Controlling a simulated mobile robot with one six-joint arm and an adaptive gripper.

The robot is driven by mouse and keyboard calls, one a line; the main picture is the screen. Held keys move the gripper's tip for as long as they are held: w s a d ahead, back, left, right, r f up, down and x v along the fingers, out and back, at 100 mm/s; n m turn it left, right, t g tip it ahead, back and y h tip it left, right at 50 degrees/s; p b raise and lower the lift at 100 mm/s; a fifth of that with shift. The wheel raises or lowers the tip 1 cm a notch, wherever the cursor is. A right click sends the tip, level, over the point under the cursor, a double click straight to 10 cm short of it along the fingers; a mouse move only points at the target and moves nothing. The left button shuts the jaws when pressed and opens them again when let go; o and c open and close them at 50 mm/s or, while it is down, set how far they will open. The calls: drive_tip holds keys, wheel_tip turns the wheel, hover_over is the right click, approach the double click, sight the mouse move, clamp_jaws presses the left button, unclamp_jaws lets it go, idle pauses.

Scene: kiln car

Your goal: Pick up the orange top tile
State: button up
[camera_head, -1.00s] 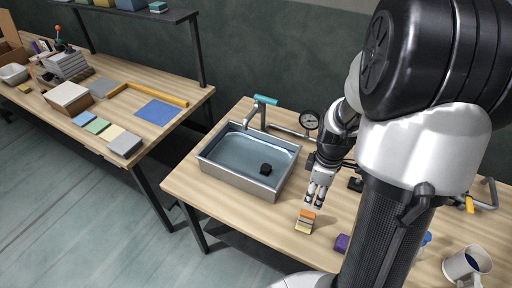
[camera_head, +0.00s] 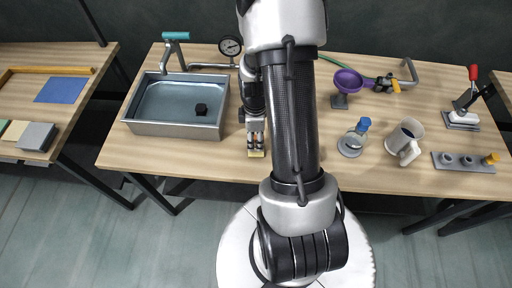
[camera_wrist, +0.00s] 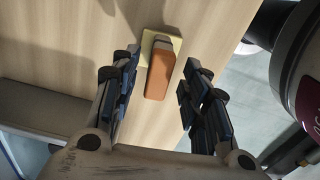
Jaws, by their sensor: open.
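The orange top tile (camera_wrist: 160,75) lies on a small stack in the wrist view, over a pale yellow tile (camera_wrist: 147,47) that sticks out around it. My gripper (camera_wrist: 157,72) is open, with one finger on each side of the orange tile and a gap on both sides. In the head view my gripper (camera_head: 256,136) points down over the stack near the table's front edge. There only a yellowish part of the stack (camera_head: 256,153) shows below the fingers. The orange tile is mostly hidden there.
The wood front of the table (camera_head: 190,163) is clear.

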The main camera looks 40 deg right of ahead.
sight(255, 154)
wheel_tip(255, 154, down, 5)
drive_tip(key=shift+d+f+b, duration=0.1)
drive_tip(key=shift+d+b, duration=0.05)
drive_tip(key=shift+b, duration=0.95)
drive_tip(key=shift+c, duration=0.4)
clamp_jaws()
